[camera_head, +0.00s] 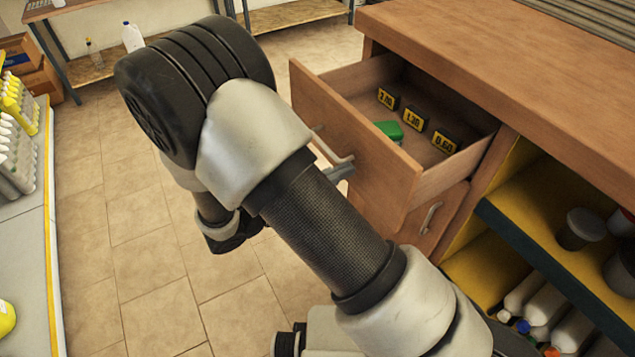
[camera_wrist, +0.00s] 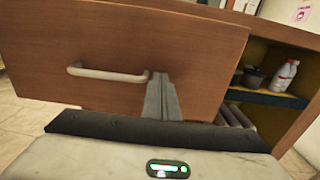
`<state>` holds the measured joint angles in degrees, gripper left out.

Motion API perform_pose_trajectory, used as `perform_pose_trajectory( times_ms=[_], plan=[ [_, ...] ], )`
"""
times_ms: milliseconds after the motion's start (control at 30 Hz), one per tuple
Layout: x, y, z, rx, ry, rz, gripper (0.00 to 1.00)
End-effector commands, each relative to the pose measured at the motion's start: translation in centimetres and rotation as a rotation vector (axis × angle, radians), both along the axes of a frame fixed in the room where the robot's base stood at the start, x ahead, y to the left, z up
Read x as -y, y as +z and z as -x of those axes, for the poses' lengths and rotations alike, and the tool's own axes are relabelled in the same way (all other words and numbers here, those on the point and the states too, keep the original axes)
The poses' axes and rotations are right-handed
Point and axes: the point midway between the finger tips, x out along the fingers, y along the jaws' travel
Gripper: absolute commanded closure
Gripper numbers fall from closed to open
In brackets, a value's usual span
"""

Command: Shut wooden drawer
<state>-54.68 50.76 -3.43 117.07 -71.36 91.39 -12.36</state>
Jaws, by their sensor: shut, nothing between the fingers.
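The wooden drawer (camera_head: 352,140) stands pulled out of the wooden counter (camera_head: 480,55) in the head view. Inside it lie several black and yellow price tags (camera_head: 413,119) and a green item (camera_head: 389,130). In the wrist view the drawer front (camera_wrist: 130,40) fills much of the picture, with its pale bar handle (camera_wrist: 108,74) left of my fingers. My gripper (camera_wrist: 160,80) is shut and empty, its fingertips at the drawer front just right of the handle. I cannot tell if they touch it. In the head view my arm hides part of the gripper.
A cupboard door with a handle (camera_head: 431,217) is below the drawer. Open yellow shelves with jars (camera_head: 581,229) and bottles (camera_head: 545,304) are at the right. A shelf with bottles (camera_head: 18,150) stands at the left. The tiled floor (camera_head: 140,260) between is clear.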

Motion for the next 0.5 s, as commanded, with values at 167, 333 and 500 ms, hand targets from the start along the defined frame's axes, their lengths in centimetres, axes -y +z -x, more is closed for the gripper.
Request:
perform_pose_trajectory(
  times_ms=[167,333,500],
  plan=[
    [1.24,0.00,-0.83,0.001,0.000,0.001,1.00],
    [1.43,0.03,-1.00,0.000,0.001,0.000,1.00],
    [1.41,0.03,-1.00,0.001,0.001,0.001,1.00]
  ],
)
